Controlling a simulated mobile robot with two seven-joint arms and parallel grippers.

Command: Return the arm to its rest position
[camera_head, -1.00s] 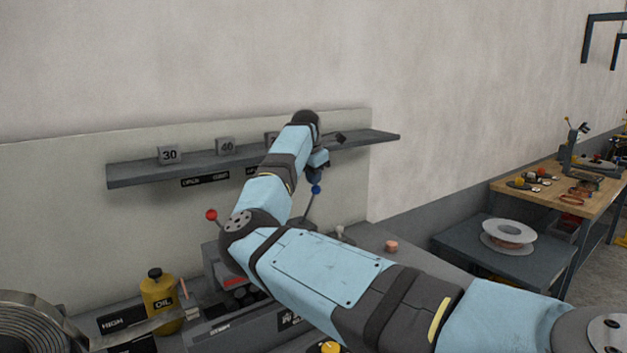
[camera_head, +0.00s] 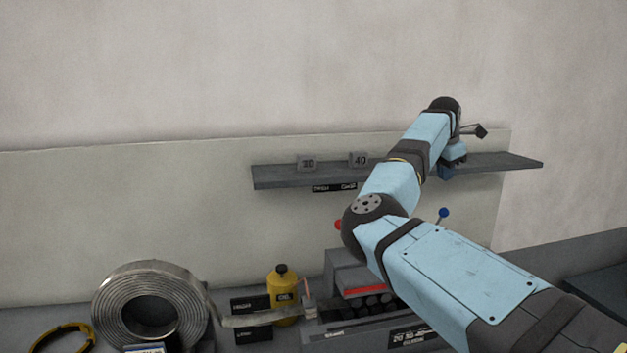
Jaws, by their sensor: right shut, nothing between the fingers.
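My right arm (camera_head: 460,280) comes in from the lower right and reaches up toward the wall shelf. My right gripper (camera_head: 481,131) is small and dark at the arm's far end. It shows just above the right part of the grey shelf (camera_head: 275,178) in the picture, shut and empty. The arm hides part of the shelf and of the machine behind it. My left gripper is not in view.
Blocks marked with numbers, one reading 40 (camera_head: 358,159), stand on the shelf. Below are a yellow oil can (camera_head: 283,293), a metal strip coil (camera_head: 110,305), a grey machine (camera_head: 345,262) and a blue-knobbed lever (camera_head: 443,213). The wall above is clear.

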